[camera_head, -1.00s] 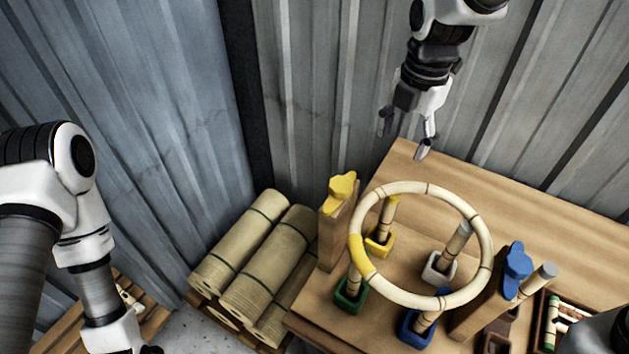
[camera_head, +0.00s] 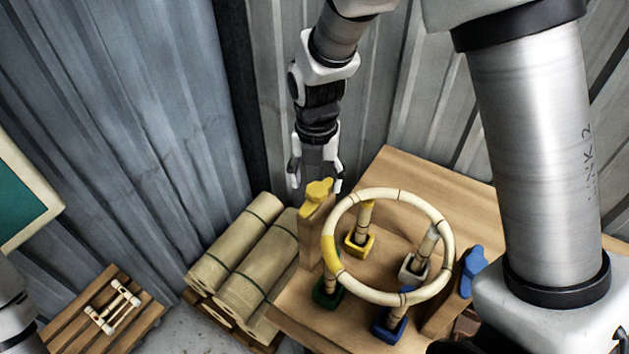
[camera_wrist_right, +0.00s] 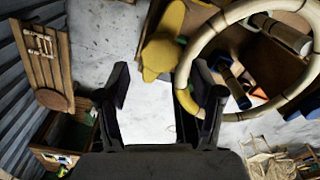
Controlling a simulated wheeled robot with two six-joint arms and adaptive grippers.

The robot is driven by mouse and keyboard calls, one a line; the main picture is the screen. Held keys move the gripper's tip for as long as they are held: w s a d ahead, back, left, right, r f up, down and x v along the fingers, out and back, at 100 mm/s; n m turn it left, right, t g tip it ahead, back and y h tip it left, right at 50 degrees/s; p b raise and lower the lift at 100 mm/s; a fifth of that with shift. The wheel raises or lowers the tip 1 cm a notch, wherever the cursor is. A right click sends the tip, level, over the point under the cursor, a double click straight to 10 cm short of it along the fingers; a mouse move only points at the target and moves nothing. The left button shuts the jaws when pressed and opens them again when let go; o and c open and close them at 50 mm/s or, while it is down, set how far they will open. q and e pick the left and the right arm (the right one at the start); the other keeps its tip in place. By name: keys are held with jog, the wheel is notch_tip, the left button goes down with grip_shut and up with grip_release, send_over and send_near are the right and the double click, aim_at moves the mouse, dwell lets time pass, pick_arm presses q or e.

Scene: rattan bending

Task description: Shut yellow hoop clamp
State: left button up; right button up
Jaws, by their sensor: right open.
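The yellow clamp (camera_head: 318,191) sits on top of a wooden post (camera_head: 310,238) at the left of the wooden bench. It also shows as a yellow knobbed piece in the right wrist view (camera_wrist_right: 163,48). Whether the clamp touches the hoop is unclear. My right gripper (camera_head: 316,182) is open and empty, just above and behind the yellow clamp. In the right wrist view its fingers (camera_wrist_right: 163,92) are spread, with the clamp beyond them. My left gripper is out of view.
A blue clamp (camera_head: 472,268) tops another post right of the hoop. Short rattan pieces stand in yellow (camera_head: 360,247), white, green and blue (camera_head: 389,327) holders around the hoop. Rattan rolls (camera_head: 236,244) lie left of the bench (camera_head: 425,172). The metal wall is close behind.

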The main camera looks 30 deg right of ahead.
jog(key=shift+f, duration=1.25)
jog(key=shift+s, duration=0.1)
jog(key=c, duration=1.1)
jog(key=shift+c, duration=0.2)
jog(key=shift+m, duration=0.4)
jog(key=m+p, duration=0.1)
jog(key=m, duration=0.3)
jog(key=shift+a+r, duration=0.1)
jog(key=m, duration=0.1)
jog(key=m+p, duration=0.1)
jog(key=m, duration=0.3)
jog(key=shift+w, duration=0.25)
jog(key=m, duration=0.3)
jog(key=shift+w+m+p, duration=0.1)
jog(key=shift+m+p, duration=0.2)
jog(key=shift+p, duration=0.1)
jog(key=m, duration=0.4)
jog(key=shift+w+m, duration=0.1)
jog(key=shift+m, duration=0.2)
